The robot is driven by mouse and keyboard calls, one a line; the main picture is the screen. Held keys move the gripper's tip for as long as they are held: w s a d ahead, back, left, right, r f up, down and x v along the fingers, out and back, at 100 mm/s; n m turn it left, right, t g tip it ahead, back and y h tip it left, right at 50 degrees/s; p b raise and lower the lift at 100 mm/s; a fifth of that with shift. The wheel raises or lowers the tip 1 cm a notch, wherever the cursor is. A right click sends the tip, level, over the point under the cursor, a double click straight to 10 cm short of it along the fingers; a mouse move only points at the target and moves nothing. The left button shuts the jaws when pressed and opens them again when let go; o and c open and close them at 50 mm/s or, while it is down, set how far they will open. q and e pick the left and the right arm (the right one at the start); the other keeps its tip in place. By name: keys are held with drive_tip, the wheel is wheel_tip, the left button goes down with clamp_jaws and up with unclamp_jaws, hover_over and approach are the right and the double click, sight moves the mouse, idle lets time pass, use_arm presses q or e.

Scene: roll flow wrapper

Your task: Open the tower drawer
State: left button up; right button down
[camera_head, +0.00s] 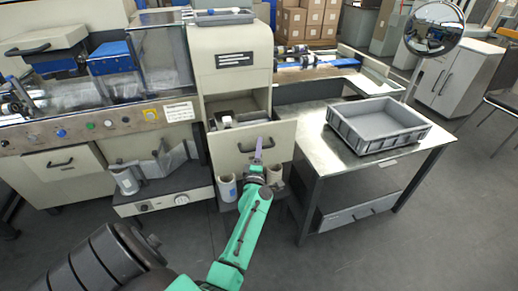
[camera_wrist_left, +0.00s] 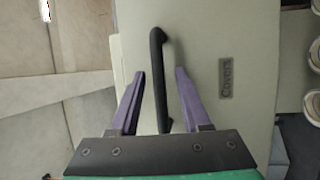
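The tower (camera_head: 230,62) is a beige cabinet in the middle of the head view. Its drawer front (camera_head: 226,149) stands forward of the tower body, and items show in the opening above it. The drawer has a black bar handle (camera_head: 246,149); in the left wrist view the handle (camera_wrist_left: 158,85) runs upright beside a "Covers" label (camera_wrist_left: 225,78). My left gripper (camera_head: 258,150) is at the drawer front. In the wrist view its purple fingers (camera_wrist_left: 160,74) are open, one on each side of the handle, with gaps showing. My right gripper is not in view.
A metal table (camera_head: 318,151) with a grey crate (camera_head: 376,141) stands to the right of the drawer. Cup-like holders (camera_head: 227,188) sit below the drawer front. The wrapper machine's control panel (camera_head: 95,128) is to the left. Open floor lies in front.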

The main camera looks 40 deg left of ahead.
use_arm(q)
drive_tip(key=p+v, duration=0.1)
drive_tip(key=v, duration=1.1)
drive_tip(key=shift+d, duration=0.1)
